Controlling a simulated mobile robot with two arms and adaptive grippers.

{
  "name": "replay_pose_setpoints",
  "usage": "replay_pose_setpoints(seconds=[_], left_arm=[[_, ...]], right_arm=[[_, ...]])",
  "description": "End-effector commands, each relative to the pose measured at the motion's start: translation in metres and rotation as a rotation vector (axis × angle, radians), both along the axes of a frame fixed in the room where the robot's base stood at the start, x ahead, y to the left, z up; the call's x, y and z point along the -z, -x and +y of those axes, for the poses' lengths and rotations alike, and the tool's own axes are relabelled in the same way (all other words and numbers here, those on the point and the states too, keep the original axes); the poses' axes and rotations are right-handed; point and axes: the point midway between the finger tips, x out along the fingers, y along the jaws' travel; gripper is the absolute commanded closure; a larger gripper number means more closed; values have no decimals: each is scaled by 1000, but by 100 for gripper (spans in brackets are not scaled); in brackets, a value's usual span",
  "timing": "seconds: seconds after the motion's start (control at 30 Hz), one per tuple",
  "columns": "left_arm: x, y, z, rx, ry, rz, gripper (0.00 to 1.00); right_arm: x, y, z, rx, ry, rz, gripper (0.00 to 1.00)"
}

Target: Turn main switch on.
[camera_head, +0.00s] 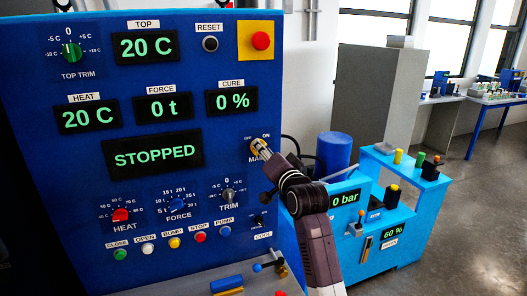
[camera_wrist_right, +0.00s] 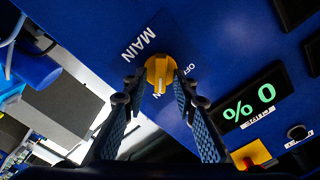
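The main switch (camera_wrist_right: 160,75) is a yellow round knob with a raised ridge, on the blue panel beside the MAIN label. In the right wrist view its ridge and pale mark point toward the partly covered ON label; OFF is to its right. My right gripper (camera_wrist_right: 160,83) has one fingertip on each side of the knob, apparently touching it. In the head view the right gripper (camera_head: 261,150) reaches the panel from the lower right and covers much of the switch (camera_head: 255,146). The display (camera_head: 152,155) reads STOPPED. My left gripper is not in view.
A red button on a yellow plate (camera_head: 261,41) is above the switch. The TRIM knob (camera_head: 228,195) and coloured push buttons are lower on the panel. A blue pump unit (camera_head: 395,215) with a blue cylinder (camera_head: 334,153) stands to the right. Open floor lies further right.

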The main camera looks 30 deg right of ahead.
Motion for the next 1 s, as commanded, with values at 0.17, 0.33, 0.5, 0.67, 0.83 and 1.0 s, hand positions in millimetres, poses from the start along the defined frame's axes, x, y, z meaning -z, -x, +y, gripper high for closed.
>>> replay_pose_setpoints(seconds=[0.17, 0.33, 0.5, 0.67, 0.83, 1.0], left_arm=[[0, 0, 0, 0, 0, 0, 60], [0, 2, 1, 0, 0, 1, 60], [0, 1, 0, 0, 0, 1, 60], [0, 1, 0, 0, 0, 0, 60], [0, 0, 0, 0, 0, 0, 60], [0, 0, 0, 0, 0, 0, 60]], right_arm=[[0, 0, 0, 0, 1, 0, 72], [0, 3, 1, 0, 2, 0, 72], [1, 20, 5, 0, 1, 0, 72], [1, 48, 12, 0, 2, 0, 72], [1, 80, 19, -1, 1, 1, 72], [1, 103, 24, 0, 1, 2, 72]])
